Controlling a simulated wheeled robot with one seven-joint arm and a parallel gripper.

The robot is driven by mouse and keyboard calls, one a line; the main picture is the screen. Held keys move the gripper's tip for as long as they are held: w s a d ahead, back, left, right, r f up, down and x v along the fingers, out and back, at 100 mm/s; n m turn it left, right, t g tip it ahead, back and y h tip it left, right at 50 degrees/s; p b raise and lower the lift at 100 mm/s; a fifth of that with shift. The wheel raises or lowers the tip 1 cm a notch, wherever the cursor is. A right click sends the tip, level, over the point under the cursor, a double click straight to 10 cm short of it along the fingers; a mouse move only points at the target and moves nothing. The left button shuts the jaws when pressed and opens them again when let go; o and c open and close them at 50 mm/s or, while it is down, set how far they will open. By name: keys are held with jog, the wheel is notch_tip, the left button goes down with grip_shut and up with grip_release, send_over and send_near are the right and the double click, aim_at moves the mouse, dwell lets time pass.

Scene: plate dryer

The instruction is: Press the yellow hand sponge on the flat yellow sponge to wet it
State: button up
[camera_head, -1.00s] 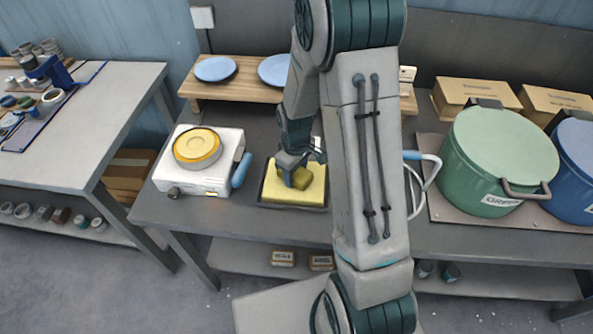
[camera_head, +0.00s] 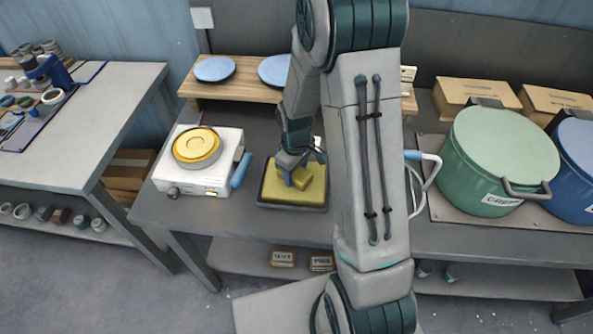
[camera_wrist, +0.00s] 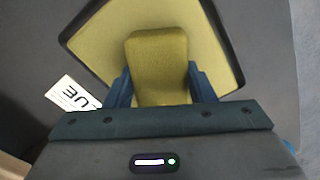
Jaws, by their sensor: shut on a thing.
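The flat yellow sponge (camera_head: 275,190) lies in a dark shallow tray (camera_head: 293,208) near the bench's front edge. My gripper (camera_head: 297,182) is over it, pointing down. In the wrist view my gripper (camera_wrist: 160,88) is shut on the yellow hand sponge (camera_wrist: 158,62), a blue finger on each side. The hand sponge is in front of the flat sponge (camera_wrist: 110,45) there. The hand sponge also shows at the fingers in the head view (camera_head: 302,178). Its underside is hidden, so I cannot tell for certain whether it touches the flat sponge.
A white device with a yellow round top (camera_head: 197,148) and blue handle stands left of the tray. Blue plates (camera_head: 215,69) lie on a wooden rack behind. Green (camera_head: 492,155) and blue (camera_head: 577,150) pots stand at right. A label (camera_wrist: 72,93) shows beside the tray in the wrist view.

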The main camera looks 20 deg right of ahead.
dwell(0.4)
jog(key=shift+r+p, duration=2.3)
jog(key=shift+r, duration=1.2)
